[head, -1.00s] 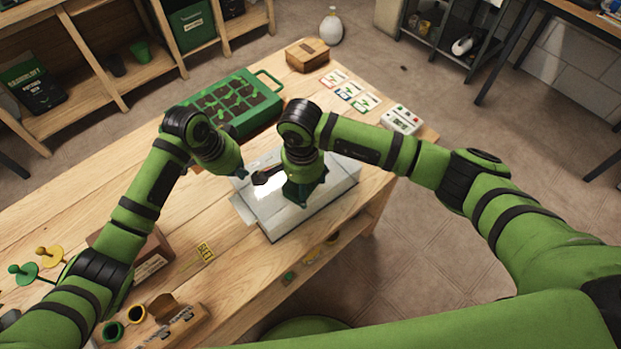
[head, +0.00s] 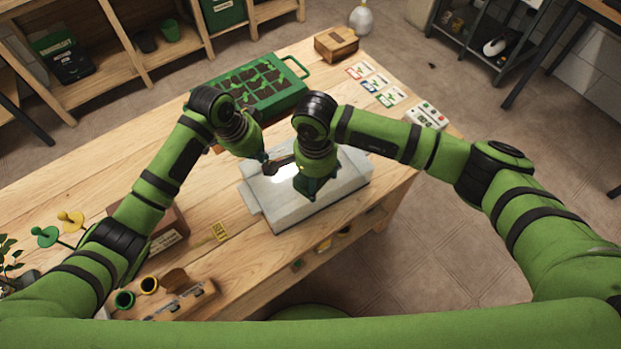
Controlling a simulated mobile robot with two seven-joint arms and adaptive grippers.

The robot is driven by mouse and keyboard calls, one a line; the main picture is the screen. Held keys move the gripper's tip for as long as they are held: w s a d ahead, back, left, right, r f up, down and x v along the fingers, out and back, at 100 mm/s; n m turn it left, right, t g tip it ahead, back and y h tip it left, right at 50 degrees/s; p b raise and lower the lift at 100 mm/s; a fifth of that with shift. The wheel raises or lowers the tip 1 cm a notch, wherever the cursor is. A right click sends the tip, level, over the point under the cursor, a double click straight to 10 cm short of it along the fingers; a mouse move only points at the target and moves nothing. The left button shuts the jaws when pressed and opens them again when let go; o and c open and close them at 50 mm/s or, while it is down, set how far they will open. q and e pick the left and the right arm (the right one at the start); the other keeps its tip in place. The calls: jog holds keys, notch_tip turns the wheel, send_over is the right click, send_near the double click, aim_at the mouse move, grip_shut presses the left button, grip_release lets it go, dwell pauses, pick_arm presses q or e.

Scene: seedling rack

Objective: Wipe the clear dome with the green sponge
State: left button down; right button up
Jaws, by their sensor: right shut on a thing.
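The clear dome (head: 330,200), a pale translucent box-shaped cover, sits near the table's front edge in the head view. A dark handle-like piece (head: 283,162) lies over its top at the left. My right gripper (head: 312,192) points down on the dome's top, right of that piece. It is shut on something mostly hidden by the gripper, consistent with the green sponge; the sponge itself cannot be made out. My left gripper (head: 266,163) is at the dome's back left, close to the dark piece. Its finger opening and any contact are unclear.
A green seedling tray (head: 294,104) stands behind the dome. A wooden box (head: 336,46), cards (head: 376,84) and a white button box (head: 427,116) lie at the far right. A brown box (head: 168,225) and a wooden caddy (head: 185,292) are at the left.

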aim_at(350, 166)
jog(key=shift+w+d+f, duration=0.1)
jog(key=shift+w+d, duration=0.15)
jog(key=shift+d, duration=0.3)
jog(key=shift+w+d, duration=0.25)
jog(key=shift+d, duration=0.25)
jog(key=shift+w+d, duration=0.65)
jog(key=shift+d, duration=0.4)
jog(key=shift+w+d, duration=0.6)
jog(key=shift+d, duration=0.4)
jog(key=shift+w+d, duration=0.65)
jog(key=shift+d, duration=0.4)
jog(key=shift+s+a, duration=0.45)
jog(key=shift+a, duration=0.3)
jog(key=shift+s+a, duration=0.45)
jog(key=shift+a, duration=0.25)
jog(key=shift+s+a, duration=0.45)
jog(key=shift+a, duration=0.3)
jog(key=shift+s+a, duration=0.5)
jog(key=shift+a, duration=0.4)
jog(key=shift+s+a, duration=0.5)
jog(key=shift+a, duration=0.4)
jog(key=shift+s+a, duration=0.5)
jog(key=shift+a, duration=0.4)
